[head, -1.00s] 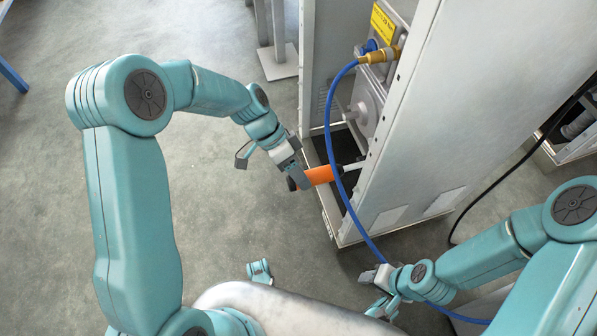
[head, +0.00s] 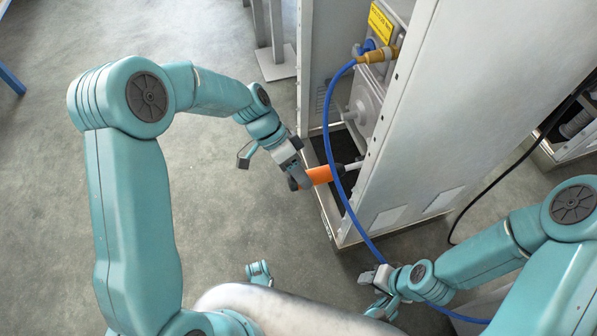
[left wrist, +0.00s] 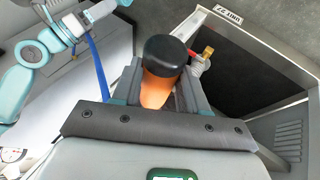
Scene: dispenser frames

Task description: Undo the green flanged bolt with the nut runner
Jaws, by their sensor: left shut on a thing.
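The nut runner (head: 320,175) has an orange body, a black end and a pale nose pointing right into the cabinet's open side. My left gripper (head: 298,177) is shut on it near its black end. In the left wrist view the nut runner (left wrist: 158,82) stands between the fingers, its black cap towards the camera. I cannot make out the green flanged bolt in either view; what the nose meets is hidden behind the blue hose and the cabinet edge. My right gripper (head: 381,280) is at the lower right, away from the nut runner; its jaw opening is unclear.
A grey cabinet (head: 455,110) stands open on its left side. A blue hose (head: 333,145) runs from a brass fitting (head: 378,56) down across the opening, close to the nut runner. A black cable (head: 500,180) hangs at right.

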